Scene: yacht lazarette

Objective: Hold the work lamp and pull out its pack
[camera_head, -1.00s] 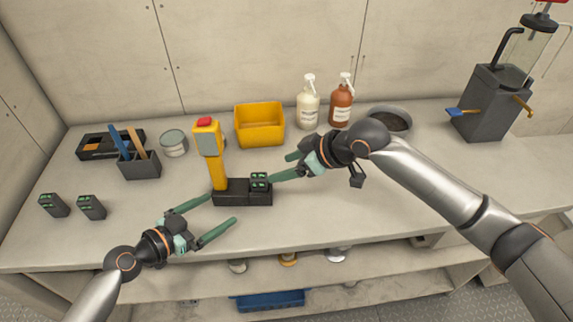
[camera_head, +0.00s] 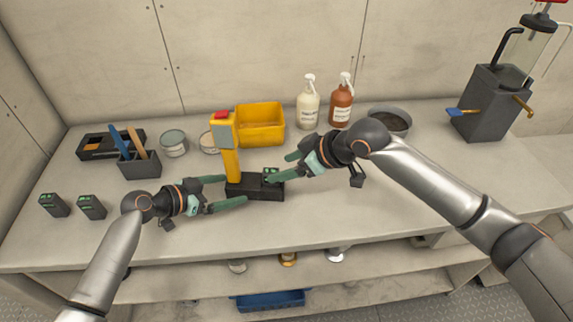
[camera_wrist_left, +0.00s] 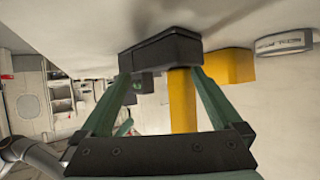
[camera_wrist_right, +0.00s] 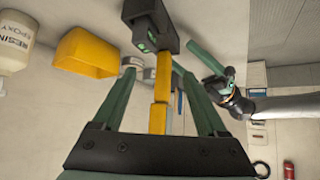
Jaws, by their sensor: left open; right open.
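The work lamp has a yellow stem (camera_head: 230,165), a grey head with a red top (camera_head: 223,130) and a black base (camera_head: 256,191), upright on the bench. Its pack (camera_head: 271,173), dark with green marks, sits at the base's right end; it also shows in the right wrist view (camera_wrist_right: 146,34). My left gripper (camera_head: 235,189) is open, its fingertips at the base's left end; the left wrist view shows the base (camera_wrist_left: 160,50) just beyond them. Contact is unclear. My right gripper (camera_head: 279,167) is open, one fingertip overlapping the pack, the other behind it.
Two similar packs (camera_head: 54,206) (camera_head: 92,207) stand at the left. A yellow bin (camera_head: 262,124) and round tins are close behind the lamp. A tool holder (camera_head: 139,165), two pump bottles (camera_head: 308,110) (camera_head: 341,104) and a bowl (camera_head: 390,119) stand further off. Bench right of the lamp is clear.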

